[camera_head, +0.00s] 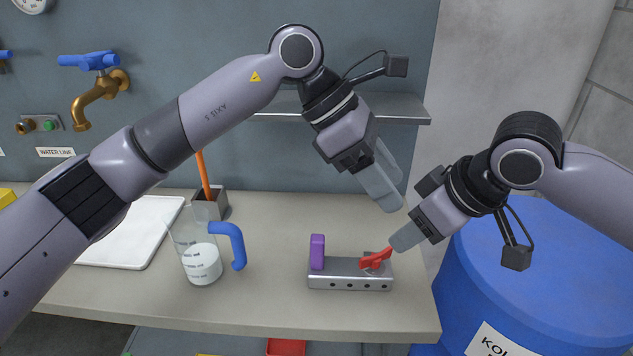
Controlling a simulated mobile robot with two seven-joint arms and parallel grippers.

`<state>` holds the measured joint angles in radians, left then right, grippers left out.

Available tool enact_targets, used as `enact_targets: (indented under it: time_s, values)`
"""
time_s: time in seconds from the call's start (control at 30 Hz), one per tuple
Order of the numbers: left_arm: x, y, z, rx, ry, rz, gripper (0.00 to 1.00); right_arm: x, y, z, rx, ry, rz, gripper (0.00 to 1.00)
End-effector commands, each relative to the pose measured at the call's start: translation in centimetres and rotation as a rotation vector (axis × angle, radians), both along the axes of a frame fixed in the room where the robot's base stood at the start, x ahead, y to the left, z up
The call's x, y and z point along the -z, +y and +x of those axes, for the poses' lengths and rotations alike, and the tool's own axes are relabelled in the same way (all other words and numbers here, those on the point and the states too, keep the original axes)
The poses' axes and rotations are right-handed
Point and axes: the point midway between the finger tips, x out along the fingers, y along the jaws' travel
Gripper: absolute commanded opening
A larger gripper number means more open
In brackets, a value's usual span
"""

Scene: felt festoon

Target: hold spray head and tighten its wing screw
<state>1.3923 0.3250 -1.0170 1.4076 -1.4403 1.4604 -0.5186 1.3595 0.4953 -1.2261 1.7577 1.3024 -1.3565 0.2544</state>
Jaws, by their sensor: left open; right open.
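The spray head (348,281) appears to be the grey metal bar with a row of holes, lying on the bench near its front right. A purple upright piece (317,252) stands at its left end. A red wing screw (376,259) sits on top near its right end. My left gripper (391,200) is open and empty, above and behind the bar. My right gripper (400,246) is open, with its fingertips just right of the red wing screw; I cannot tell whether they touch it.
A clear jug (203,262) with a blue handle stands left of the bar. Behind it are a grey holder (218,204) with an orange stick and a white board (118,248). A blue barrel (560,270) is right of the bench (270,305). A shelf (400,110) hangs behind my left gripper.

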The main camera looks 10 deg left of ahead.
Motion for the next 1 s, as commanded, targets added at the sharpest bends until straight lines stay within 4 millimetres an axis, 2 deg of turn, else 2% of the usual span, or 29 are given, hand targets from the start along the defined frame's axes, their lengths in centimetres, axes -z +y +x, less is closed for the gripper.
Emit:
enact_targets:
  time_s: [0.03,0.1,0.2,0.3,0.4,0.57,0.83,1.0]
  values:
    - [2.2,1.3,0.2,-0.018,0.003,0.124,0.55,0.0,0.0,0.0,0.000,0.000,0.000,0.43]
    - [4.9,3.3,0.5,-0.049,0.008,0.287,0.55,0.0,0.0,0.0,0.000,0.000,0.000,0.43]
    - [7.3,6.0,0.9,-0.092,0.011,0.473,0.55,0.0,0.0,0.0,0.000,0.000,0.000,0.43]
    - [8.6,8.0,1.1,-0.125,0.010,0.599,0.55,0.0,0.0,0.0,0.000,0.000,0.000,0.43]
    - [9.4,9.1,1.2,-0.145,0.009,0.666,0.55,0.0,0.0,0.0,0.000,0.000,0.000,0.43]
    - [10.9,9.5,1.2,-0.151,0.011,0.692,0.55,0.0,0.0,0.0,0.000,0.000,0.000,0.43]
    - [14.9,9.5,1.1,-0.150,0.011,0.688,0.55,0.0,0.0,0.0,0.000,0.000,0.000,0.43]
    - [16.3,9.4,1.2,-0.150,0.010,0.686,0.55,0.0,0.0,0.0,0.000,0.000,0.000,0.43]
